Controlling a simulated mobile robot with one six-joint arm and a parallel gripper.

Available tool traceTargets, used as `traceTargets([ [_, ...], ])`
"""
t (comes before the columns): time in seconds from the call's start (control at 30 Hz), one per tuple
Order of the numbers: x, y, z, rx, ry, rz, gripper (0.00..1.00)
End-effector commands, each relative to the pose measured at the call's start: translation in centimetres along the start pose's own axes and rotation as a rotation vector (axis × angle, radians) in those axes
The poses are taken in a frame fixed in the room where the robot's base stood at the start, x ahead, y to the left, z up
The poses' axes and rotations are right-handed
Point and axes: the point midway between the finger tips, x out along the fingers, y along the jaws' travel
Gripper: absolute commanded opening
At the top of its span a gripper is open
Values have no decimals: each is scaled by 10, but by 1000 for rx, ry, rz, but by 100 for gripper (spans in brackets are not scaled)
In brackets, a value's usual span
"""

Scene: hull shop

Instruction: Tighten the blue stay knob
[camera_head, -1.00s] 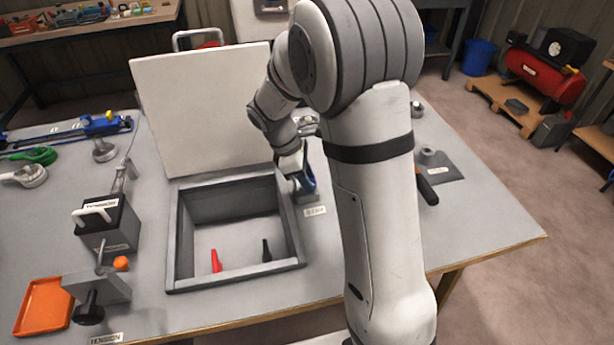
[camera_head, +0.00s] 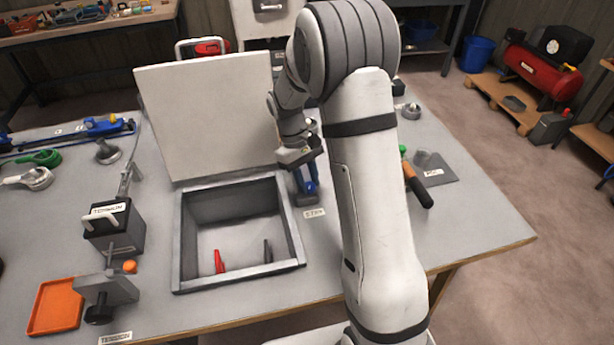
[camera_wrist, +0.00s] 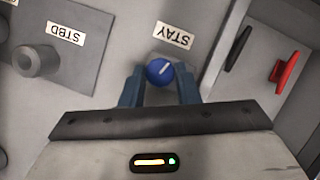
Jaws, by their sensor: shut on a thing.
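The round blue stay knob (camera_wrist: 158,71) has a white pointer line on its top. In the wrist view it sits between the two blue fingers of my gripper (camera_wrist: 160,78), just below the STAY label (camera_wrist: 174,36). My gripper is shut on the knob. In the head view my gripper (camera_head: 306,182) points down at the bench, just right of the open box; the fingers hide the knob there. The STAY label (camera_head: 314,213) lies in front of it.
The open grey box (camera_head: 180,245) with its raised white lid (camera_head: 205,115) stands left of my gripper, red and black pieces inside. A STBD plate (camera_wrist: 75,45) with a grey post is nearby. An orange-handled tool (camera_head: 412,178) lies to the right.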

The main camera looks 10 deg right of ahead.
Motion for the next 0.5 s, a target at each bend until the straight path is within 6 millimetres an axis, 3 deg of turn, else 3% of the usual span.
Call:
traceTargets([
  [0.5,0,5,2,455,-2,-189,6],
])
